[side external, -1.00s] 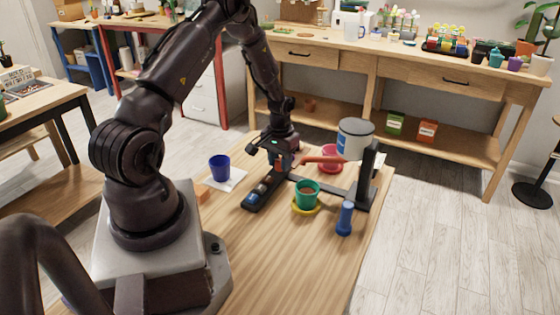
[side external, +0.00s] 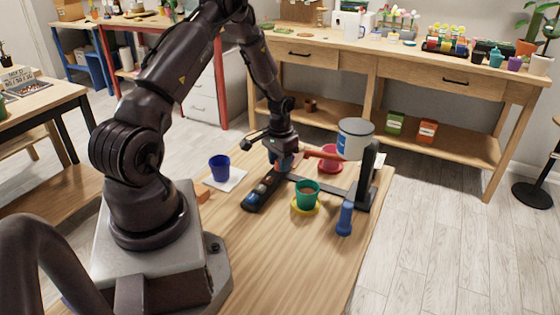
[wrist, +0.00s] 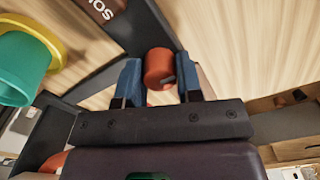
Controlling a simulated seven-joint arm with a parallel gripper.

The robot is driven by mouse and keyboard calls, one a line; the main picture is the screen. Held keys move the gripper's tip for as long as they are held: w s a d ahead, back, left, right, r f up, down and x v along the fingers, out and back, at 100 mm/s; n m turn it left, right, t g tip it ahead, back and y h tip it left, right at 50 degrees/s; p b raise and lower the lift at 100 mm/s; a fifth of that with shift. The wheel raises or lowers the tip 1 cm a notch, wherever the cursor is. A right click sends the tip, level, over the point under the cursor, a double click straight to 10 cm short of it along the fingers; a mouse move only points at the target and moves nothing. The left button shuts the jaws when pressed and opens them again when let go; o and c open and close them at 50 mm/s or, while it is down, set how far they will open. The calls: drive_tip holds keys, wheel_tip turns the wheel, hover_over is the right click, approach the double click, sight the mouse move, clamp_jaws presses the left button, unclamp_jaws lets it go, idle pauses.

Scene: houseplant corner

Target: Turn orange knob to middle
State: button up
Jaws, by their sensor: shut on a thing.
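The orange knob (wrist: 157,64) sits between the two blue fingertips of my gripper (wrist: 159,72) in the wrist view. My gripper is shut on it. A short dark mark shows on the knob's lower right edge there. In the side view my gripper (side external: 285,163) points down at the far end of the black control strip (side external: 250,206), and its fingers hide the orange knob.
A green pot (side external: 307,196) on a yellow saucer stands right of the strip, with a blue bottle-shaped object (side external: 345,219) beyond. A grey-white tank (side external: 354,140) hangs on a black stand. A blue cup (side external: 219,169) stands left. The table's front is clear.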

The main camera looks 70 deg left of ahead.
drive_tip(key=o, duration=0.9)
wheel_tip(320, 180, up, 13)
drive_tip(key=shift+r, duration=0.1)
drive_tip(key=s+d+r+m+t, duration=0.1)
drive_tip(key=s+d+r+t, duration=0.1)
drive_tip(key=d+r, duration=0.4)
drive_tip(key=s+d+r+m+t, duration=0.1)
drive_tip(key=s+d+r, duration=0.4)
drive_tip(key=d, duration=0.7)
drive_tip(key=s+d+r+m+t, duration=0.2)
drive_tip(key=s+d+r, duration=0.2)
drive_tip(key=d+r, duration=0.4)
drive_tip(key=shift+s+d+r+t, duration=0.15)
drive_tip(key=shift+d+r, duration=0.05)
drive_tip(key=shift+d, duration=0.2)
drive_tip(key=shift+s+d+r+t, duration=0.1)
drive_tip(key=shift+d+r+t, duration=0.1)
drive_tip(key=shift+d, duration=0.2)
